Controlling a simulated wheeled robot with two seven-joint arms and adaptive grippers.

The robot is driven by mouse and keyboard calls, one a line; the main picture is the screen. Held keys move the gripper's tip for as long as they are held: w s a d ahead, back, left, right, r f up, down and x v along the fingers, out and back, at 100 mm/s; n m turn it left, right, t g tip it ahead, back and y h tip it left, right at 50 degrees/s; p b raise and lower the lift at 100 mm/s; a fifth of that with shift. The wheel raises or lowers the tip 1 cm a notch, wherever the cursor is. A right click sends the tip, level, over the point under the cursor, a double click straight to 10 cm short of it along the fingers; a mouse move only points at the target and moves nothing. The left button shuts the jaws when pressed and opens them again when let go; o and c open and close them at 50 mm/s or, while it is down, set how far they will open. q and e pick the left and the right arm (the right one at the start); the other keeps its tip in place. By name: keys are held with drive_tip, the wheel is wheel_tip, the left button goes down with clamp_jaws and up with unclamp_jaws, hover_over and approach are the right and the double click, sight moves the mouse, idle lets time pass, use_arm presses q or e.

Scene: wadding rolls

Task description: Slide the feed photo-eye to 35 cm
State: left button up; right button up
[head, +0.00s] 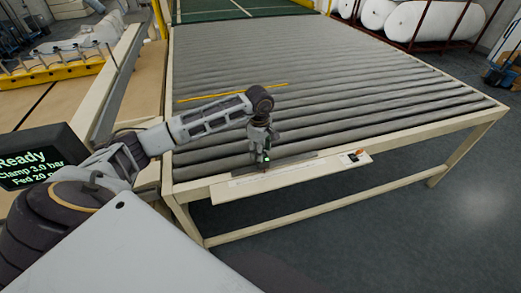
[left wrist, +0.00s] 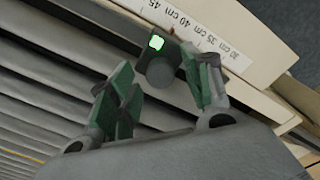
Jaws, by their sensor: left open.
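The feed photo-eye (left wrist: 158,45) is a small dark block with a lit green square and a round grey knob, at the edge of the roller table. In the head view it is small, mostly hidden by my left gripper (head: 262,158), with a green glow showing. In the left wrist view my left gripper (left wrist: 165,78) is open, its green-padded fingers on either side of the knob; I cannot tell whether they touch it. A white scale strip (left wrist: 198,36) beside the photo-eye carries marks from 30 to 45 cm. I cannot read its exact setting. My right gripper is not in view.
The roller table (head: 330,90) stretches away behind, with a yellow strip (head: 235,92) lying across it. A dark display (head: 40,158) reads "Ready". White rolls (head: 420,20) lie on a rack at the back right.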

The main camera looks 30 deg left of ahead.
use_arm(q)
drive_tip(key=shift+f, duration=0.25)
drive_tip(key=shift+c, duration=0.2)
clamp_jaws()
